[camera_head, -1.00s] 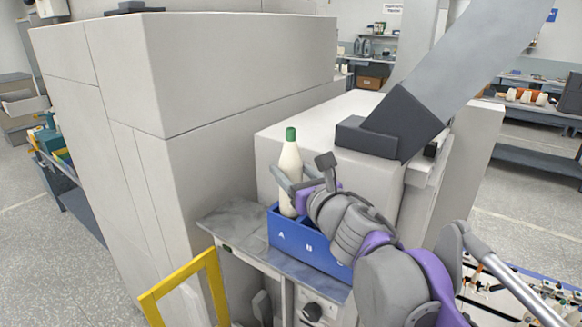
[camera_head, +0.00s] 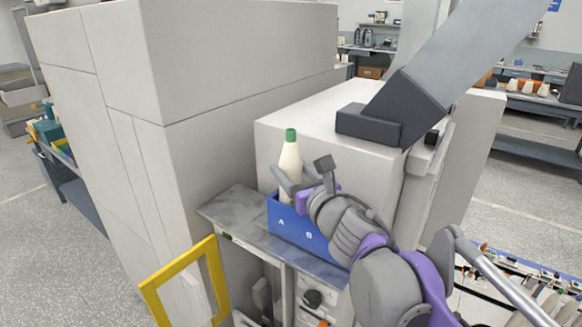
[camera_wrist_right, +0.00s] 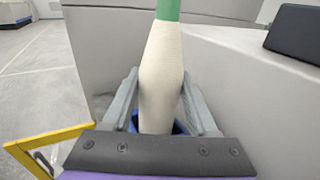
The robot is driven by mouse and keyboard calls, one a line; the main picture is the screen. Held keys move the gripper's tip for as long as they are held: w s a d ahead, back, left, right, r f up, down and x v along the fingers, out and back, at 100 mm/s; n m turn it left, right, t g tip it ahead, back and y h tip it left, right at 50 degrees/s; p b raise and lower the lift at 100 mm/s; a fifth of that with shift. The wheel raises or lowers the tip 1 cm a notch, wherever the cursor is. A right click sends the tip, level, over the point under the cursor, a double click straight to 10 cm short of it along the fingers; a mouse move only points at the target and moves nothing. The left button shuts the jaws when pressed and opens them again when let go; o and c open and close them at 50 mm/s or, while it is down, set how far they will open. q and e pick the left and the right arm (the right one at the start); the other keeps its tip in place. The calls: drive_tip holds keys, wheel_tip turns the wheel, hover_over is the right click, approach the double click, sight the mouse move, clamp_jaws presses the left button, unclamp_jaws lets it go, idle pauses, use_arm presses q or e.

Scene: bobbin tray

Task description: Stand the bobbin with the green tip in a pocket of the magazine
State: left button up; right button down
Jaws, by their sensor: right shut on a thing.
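The bobbin (camera_head: 290,160) is cream with a green tip and stands upright at the left end of the blue magazine (camera_head: 297,236). Its lower end is hidden behind the magazine's front wall, in or over the pocket marked A; I cannot tell whether it touches the floor. My right gripper (camera_head: 284,181) is shut on the bobbin from the right, just above the rim. In the right wrist view the bobbin (camera_wrist_right: 162,72) rises between both fingers, with a little blue of the magazine (camera_wrist_right: 180,129) below. My left gripper is out of view.
The magazine stands on a grey counter (camera_head: 236,209). A tall grey cabinet (camera_head: 215,120) rises at the left, and a lower pale block (camera_head: 340,130) stands behind the magazine. A yellow frame (camera_head: 185,277) stands at the front left. My right arm hides the magazine's right part.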

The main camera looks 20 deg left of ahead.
drive_tip(key=shift+f, duration=1)
drive_tip(key=shift+c, duration=0.5)
unclamp_jaws()
drive_tip(key=shift+s+d, duration=0.1)
